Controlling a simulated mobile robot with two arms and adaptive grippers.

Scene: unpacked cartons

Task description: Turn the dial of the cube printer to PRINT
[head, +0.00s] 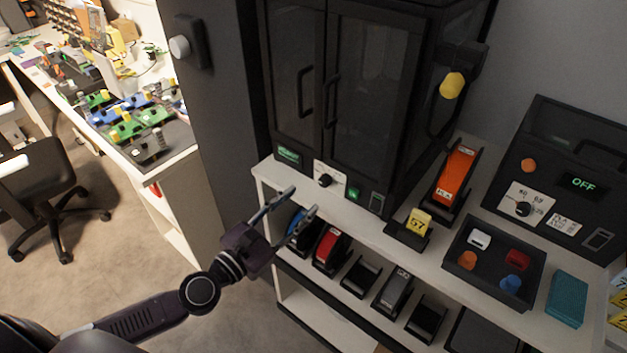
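A tall black cabinet machine (365,80) with two glazed doors stands at the back of the white counter. Its front has a black dial (325,181) on a white plate, and a small green display. A lower black machine (560,170) at the right has a display reading OFF and a black dial (523,208) on a labelled white plate. The labels are too small to read, so I cannot tell which machine is the cube printer. My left gripper (296,204) is open and empty, in front of the counter's edge, below and left of the cabinet's dial. My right gripper is not in view.
A black tray (452,282) with small coloured pieces, a yellow block (419,221) marked 57 and an orange piece (457,174) on a black stand are on the counter. Several cartridge holders fill the shelf below. A chair (38,165) and workbench stand left; floor between is clear.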

